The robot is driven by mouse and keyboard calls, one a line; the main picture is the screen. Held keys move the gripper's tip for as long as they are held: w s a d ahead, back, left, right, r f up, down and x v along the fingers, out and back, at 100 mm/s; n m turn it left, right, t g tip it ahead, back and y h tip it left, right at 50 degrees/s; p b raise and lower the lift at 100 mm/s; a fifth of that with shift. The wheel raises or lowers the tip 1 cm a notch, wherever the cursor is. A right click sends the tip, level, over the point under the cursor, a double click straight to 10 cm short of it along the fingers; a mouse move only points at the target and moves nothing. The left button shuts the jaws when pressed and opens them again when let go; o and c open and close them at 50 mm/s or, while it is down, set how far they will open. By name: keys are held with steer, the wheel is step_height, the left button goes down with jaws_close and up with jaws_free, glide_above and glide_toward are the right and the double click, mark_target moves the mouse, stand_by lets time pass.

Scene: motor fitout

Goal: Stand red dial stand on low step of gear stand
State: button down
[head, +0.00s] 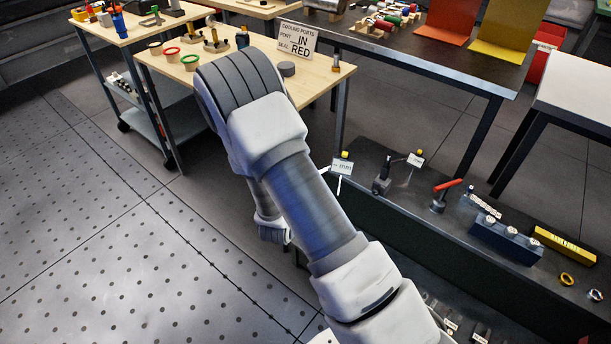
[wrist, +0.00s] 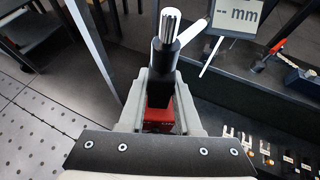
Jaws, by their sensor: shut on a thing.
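My gripper (wrist: 160,98) shows in the wrist view with its two pale fingers close around a red block-like part (wrist: 158,118), which I take to be the red dial stand. A dark upright cylinder with a ridged, pale metal top (wrist: 168,38) stands just beyond the fingers. I cannot tell whether it is joined to the red part. A white rod leans beside it. In the head view my arm hides the gripper and what it holds. I cannot make out the gear stand or its low step for certain in either view.
A dark low bench (head: 405,235) carries a small "mm" sign (head: 343,167), a dark stand (head: 383,182), a red-handled tool (head: 445,195), a blue block (head: 505,240) and a yellow bar (head: 565,243). A wooden table (head: 315,82) stands behind. The floor at left (head: 110,255) is clear.

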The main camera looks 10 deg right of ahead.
steer(key=s+d+f+m+g+h+b, duration=0.1)
steer(key=s+f+b, duration=0.2)
steer(key=f, duration=0.9)
steer(key=s+d+f+m+h+b, duration=0.1)
steer(key=f+b, duration=0.4)
steer(key=f, duration=0.8)
steer(key=s+d+f+m+g+h+b, duration=0.1)
steer(key=s+f+b, duration=0.4)
steer(key=f, duration=0.7)
steer(key=shift+s+d+f+m+g+h, duration=0.15)
steer(key=shift+d+f+m+g+h, duration=0.25)
steer(key=shift+d, duration=0.6)
steer(key=r+b+x, duration=0.1)
steer(key=b+x, duration=0.1)
steer(key=x, duration=0.6)
steer(key=w+d+r+b+x, duration=0.1)
steer(key=r+b+x, duration=0.1)
steer(key=x, duration=0.6)
steer(key=shift+d, duration=0.1)
steer(key=shift+f, duration=0.4)
